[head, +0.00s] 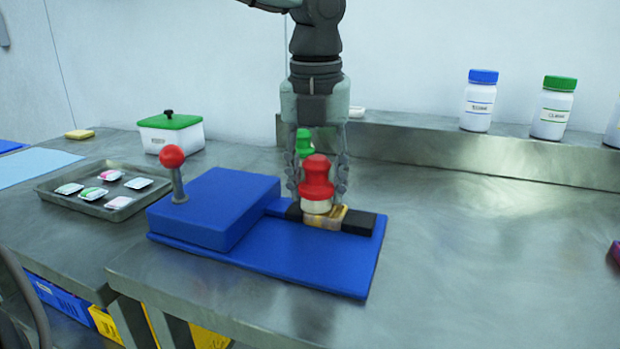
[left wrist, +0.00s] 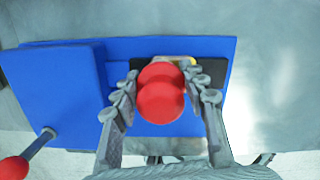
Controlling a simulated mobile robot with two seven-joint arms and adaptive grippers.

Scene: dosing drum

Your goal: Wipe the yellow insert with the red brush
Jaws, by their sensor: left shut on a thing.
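The red brush (head: 317,178) is upright with its pale lower end down. My left gripper (head: 318,187) has its fingers on both sides of the red handle and is shut on it. The yellow insert (head: 352,216) sits in a black strip (head: 360,224) on the blue base (head: 300,257). The brush's lower end is at the insert and partly covers it; I cannot tell exactly how firmly they touch. In the left wrist view the red brush (left wrist: 160,98) is between the fingers, and only a yellow edge of the insert (left wrist: 178,59) shows behind it. My right gripper is not in view.
A blue block (head: 215,210) with a red-knobbed lever (head: 173,157) stands left of the strip. A green-topped item (head: 304,143) is behind the gripper. A tray (head: 118,203) of sachets and a green-lidded box (head: 171,132) are left. Bottles (head: 479,100) stand on the back ledge.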

